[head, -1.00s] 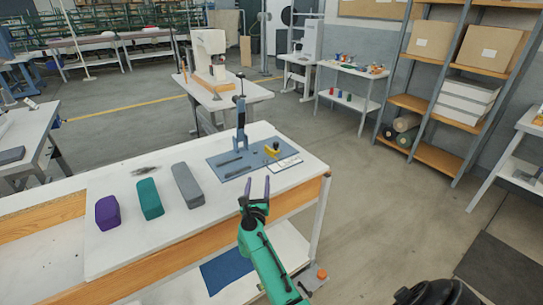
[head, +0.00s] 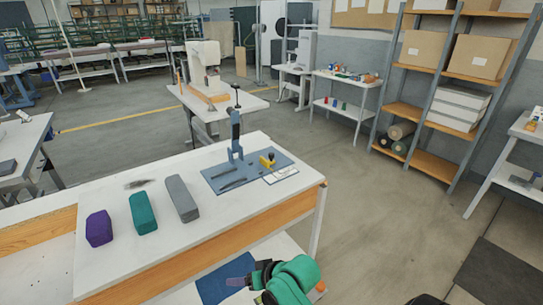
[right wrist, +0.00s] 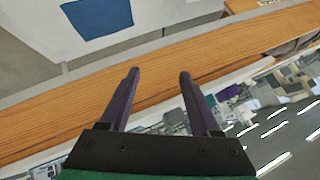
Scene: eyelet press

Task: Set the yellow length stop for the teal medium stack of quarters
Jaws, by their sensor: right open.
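The yellow length stop (head: 267,161) sits on the blue base plate (head: 225,181) of the eyelet press (head: 235,135), near a white card (head: 281,175). The teal medium stack (head: 143,212) lies on the white table, between the purple stack (head: 99,228) and the longer grey stack (head: 182,198). My right gripper (head: 240,282) is low in front of the table, well below and apart from the stop. In the right wrist view its two purple fingers (right wrist: 159,76) stand apart with nothing between them. My left gripper is not in view.
The white table (head: 120,275) has a wooden front edge, which crosses the right wrist view (right wrist: 70,105) close behind the fingers. A blue cloth (head: 212,287) lies on the lower shelf. Shelving with boxes (head: 478,55) stands at the right.

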